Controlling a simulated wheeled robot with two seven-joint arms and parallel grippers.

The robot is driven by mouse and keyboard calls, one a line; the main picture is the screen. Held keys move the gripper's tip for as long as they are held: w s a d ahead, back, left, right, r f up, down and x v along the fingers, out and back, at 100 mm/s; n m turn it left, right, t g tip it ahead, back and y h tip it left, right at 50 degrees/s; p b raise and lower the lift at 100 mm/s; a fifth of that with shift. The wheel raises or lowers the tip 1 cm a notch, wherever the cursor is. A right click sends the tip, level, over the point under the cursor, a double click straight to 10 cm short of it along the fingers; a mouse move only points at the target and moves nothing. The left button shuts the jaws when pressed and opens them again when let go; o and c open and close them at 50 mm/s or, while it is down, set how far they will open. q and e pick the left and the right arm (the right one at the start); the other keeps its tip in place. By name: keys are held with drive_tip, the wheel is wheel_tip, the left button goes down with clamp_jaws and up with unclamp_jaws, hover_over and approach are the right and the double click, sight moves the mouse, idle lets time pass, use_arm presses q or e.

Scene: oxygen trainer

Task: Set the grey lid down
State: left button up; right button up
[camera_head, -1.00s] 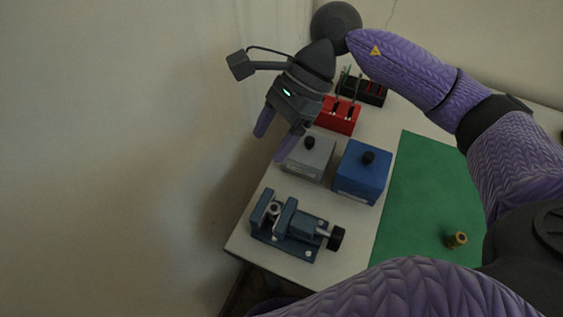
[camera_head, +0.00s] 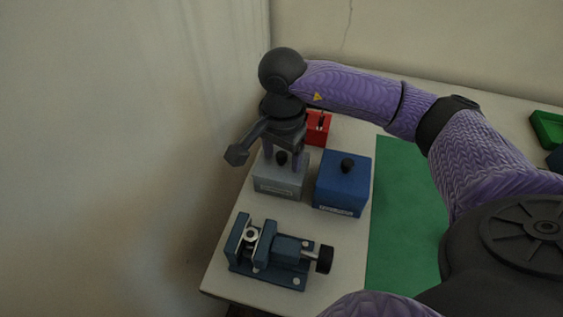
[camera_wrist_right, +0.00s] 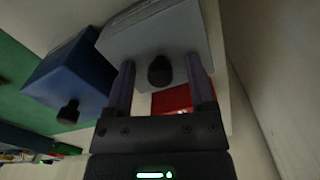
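The grey lid (camera_head: 292,165) with its black knob (camera_head: 281,157) sits on the grey box (camera_head: 280,187) on the table. It also shows in the right wrist view, where the black knob (camera_wrist_right: 160,71) stands between my fingers. My right gripper (camera_head: 283,162) points down over the lid, with one finger on each side of the knob. In the wrist view my right gripper (camera_wrist_right: 161,65) is open, with a gap between each finger and the knob. The seam between lid and box is not clear. My left gripper is out of view.
A blue box (camera_head: 342,188) with a black knob stands close to the right of the grey box. A blue vise (camera_head: 275,254) is in front and a red block (camera_head: 318,127) behind. A green mat (camera_head: 400,215) lies right. The wall is close on the left.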

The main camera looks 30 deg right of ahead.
clamp_jaws()
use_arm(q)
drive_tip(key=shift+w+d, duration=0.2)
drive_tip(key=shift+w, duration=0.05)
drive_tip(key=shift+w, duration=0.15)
use_arm(e)
drive_tip(key=shift+r, duration=0.15)
